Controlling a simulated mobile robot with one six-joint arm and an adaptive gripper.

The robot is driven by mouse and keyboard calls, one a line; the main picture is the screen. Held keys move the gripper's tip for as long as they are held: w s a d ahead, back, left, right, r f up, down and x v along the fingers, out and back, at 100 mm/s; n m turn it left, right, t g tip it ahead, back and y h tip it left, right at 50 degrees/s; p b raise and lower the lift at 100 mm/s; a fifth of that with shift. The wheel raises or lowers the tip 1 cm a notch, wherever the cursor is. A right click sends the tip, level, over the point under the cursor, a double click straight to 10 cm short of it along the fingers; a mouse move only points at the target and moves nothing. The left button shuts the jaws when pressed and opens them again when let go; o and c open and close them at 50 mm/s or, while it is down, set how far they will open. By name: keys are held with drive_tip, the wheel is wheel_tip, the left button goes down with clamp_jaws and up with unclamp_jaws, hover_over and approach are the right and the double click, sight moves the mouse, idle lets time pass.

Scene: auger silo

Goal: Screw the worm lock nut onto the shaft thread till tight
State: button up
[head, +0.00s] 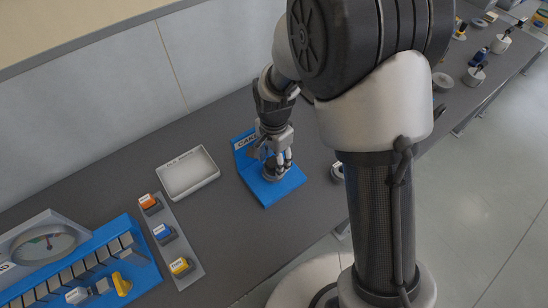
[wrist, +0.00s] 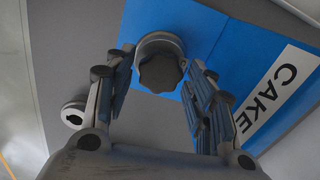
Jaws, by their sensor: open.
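A dark lobed knob (wrist: 158,72), which looks like the worm lock nut, sits on a round grey base (wrist: 160,42) on the blue CAKE stand (wrist: 206,30). My gripper (wrist: 162,62) is open, one finger on each side of the knob. I cannot tell whether the fingers touch it. The shaft thread is hidden under the knob. In the head view my gripper (head: 276,163) points down over the blue stand (head: 288,188) and hides most of the knob.
A grey ring-like part (wrist: 74,115) lies beside the stand; it also shows in the head view (head: 337,172). A white tray (head: 188,173) and a strip of orange, blue and yellow switches (head: 165,234) are to the left.

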sight(275, 162)
drive_tip(key=shift+o, duration=0.5)
drive_tip(key=o, duration=0.5)
drive_tip(key=shift+c, duration=0.2)
wheel_tip(275, 162, up, 12)
drive_tip(key=shift+d+r, duration=0.1)
drive_tip(key=s+d+r+n+t, duration=0.2)
drive_tip(key=s+d+r+n, duration=0.3)
drive_tip(key=s, duration=0.5)
drive_tip(key=s+d+r+n+t, duration=0.2)
drive_tip(key=s+d+r+n, duration=0.3)
drive_tip(key=s, duration=0.4)
drive_tip(key=shift+s+d+r+t, duration=0.35)
drive_tip(key=shift+d+r, duration=0.45)
drive_tip(key=shift+d, duration=0.4)
